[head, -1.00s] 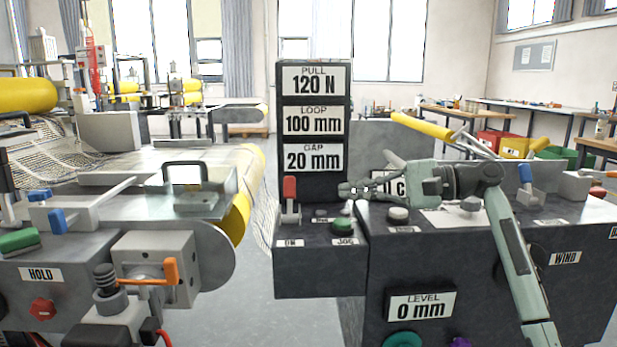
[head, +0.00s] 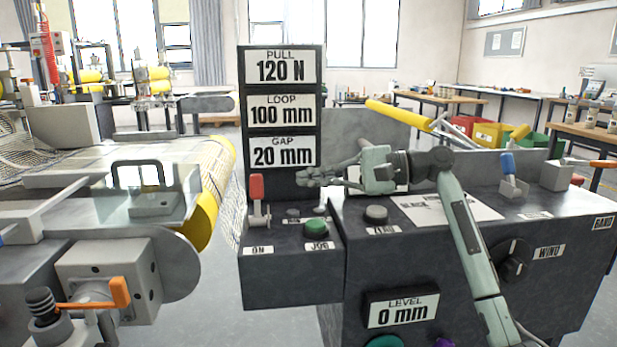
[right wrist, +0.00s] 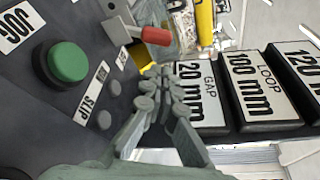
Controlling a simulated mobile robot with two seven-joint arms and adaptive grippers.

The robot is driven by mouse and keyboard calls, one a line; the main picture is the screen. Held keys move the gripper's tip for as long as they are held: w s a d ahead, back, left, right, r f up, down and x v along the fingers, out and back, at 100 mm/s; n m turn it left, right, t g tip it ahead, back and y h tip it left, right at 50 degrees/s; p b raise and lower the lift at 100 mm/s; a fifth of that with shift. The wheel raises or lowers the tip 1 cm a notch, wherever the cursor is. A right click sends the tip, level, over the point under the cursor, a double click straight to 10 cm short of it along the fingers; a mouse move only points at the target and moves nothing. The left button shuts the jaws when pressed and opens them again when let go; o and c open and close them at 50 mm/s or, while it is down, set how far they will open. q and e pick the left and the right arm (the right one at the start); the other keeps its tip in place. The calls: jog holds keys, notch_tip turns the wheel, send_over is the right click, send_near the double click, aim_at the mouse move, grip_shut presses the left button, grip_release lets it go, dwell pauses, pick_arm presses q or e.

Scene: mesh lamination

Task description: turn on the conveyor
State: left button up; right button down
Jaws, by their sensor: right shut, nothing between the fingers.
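The conveyor's control box (head: 290,275) stands in the middle of the head view. A red-handled lever (head: 257,188) stands upright at its left above the "ON" label (head: 258,251). A green button (head: 316,228) sits above the "JOG" label (head: 317,245). My right gripper (head: 302,177) is shut and empty, above the box and to the right of the red lever, apart from it. In the right wrist view the red lever (right wrist: 154,36) is beyond the fingertips (right wrist: 160,75), and the green button (right wrist: 68,62) is at the left. My left gripper is out of view.
A display tower (head: 282,125) reading pull, loop and gap rises behind the lever. A yellow roller (head: 207,205) and the mesh machine lie to the left. A grey knob (head: 376,214) and blue-handled lever (head: 508,165) are on the right console.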

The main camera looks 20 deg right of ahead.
aim_at(257, 197)
jog(key=x, duration=0.6)
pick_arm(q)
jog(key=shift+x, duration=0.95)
pick_arm(e)
jog(key=shift+w+a+f, duration=0.1)
jog(key=shift+w+a, duration=0.3)
jog(key=shift+a, duration=0.15)
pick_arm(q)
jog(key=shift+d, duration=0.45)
pick_arm(e)
jog(key=shift+s+a, duration=0.1)
jog(key=shift+a, duration=0.05)
